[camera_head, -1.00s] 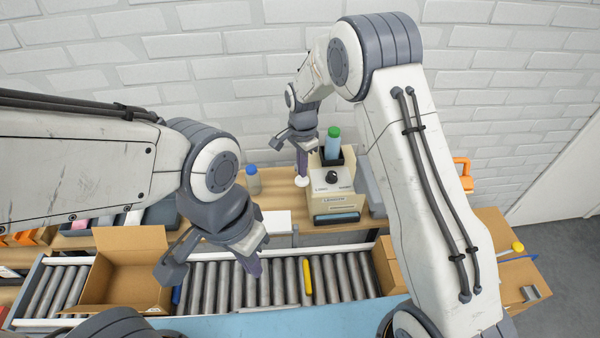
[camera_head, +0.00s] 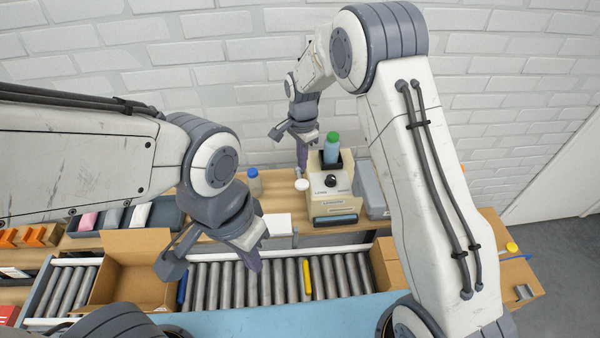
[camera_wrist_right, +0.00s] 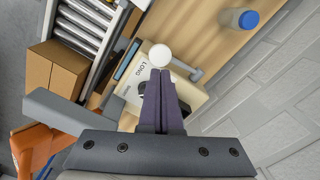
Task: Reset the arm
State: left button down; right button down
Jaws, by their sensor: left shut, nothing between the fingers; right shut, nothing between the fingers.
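My left gripper (camera_head: 254,262) hangs over the roller conveyor, to the right of the open cardboard box, and is shut and empty. My right gripper (camera_head: 301,166) is over the back table, just left of the cream machine (camera_head: 333,201) with a black knob. Its fingers also show in the right wrist view (camera_wrist_right: 160,78), pressed together with nothing between them. A white round disc or knob (camera_wrist_right: 159,55) lies just beyond its fingertips in that view; I cannot tell if they touch.
An open cardboard box (camera_head: 133,290) stands on the roller conveyor (camera_head: 232,284). A green-capped bottle (camera_head: 332,148) stands in the machine's holder. A blue-capped bottle (camera_head: 254,184) stands on the wooden table. A grey case sits right of the machine. A yellow stick lies on the rollers.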

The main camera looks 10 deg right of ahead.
jog(key=shift+a, duration=0.1)
dwell(0.4)
jog(key=s+a+r+n+b, duration=0.25)
jog(key=s+n, duration=0.25)
jog(key=s, duration=0.3)
jog(key=s+a+r+n+b, duration=0.2)
jog(key=s+a+n+b, duration=0.15)
jog(key=s, duration=0.35)
jog(key=s+d+f+n+b, duration=0.1)
jog(key=s+d+n+b, duration=0.1)
jog(key=s+n, duration=0.3)
jog(key=s+d+f+n+y+b, duration=0.1)
jog(key=s+n, duration=0.5)
jog(key=s, duration=0.7)
jog(key=d+b, duration=0.1)
jog(key=b, duration=0.1)
jog(key=shift+s+b, duration=0.2)
jog(key=shift+b, duration=0.1)
jog(key=shift+d, duration=0.1)
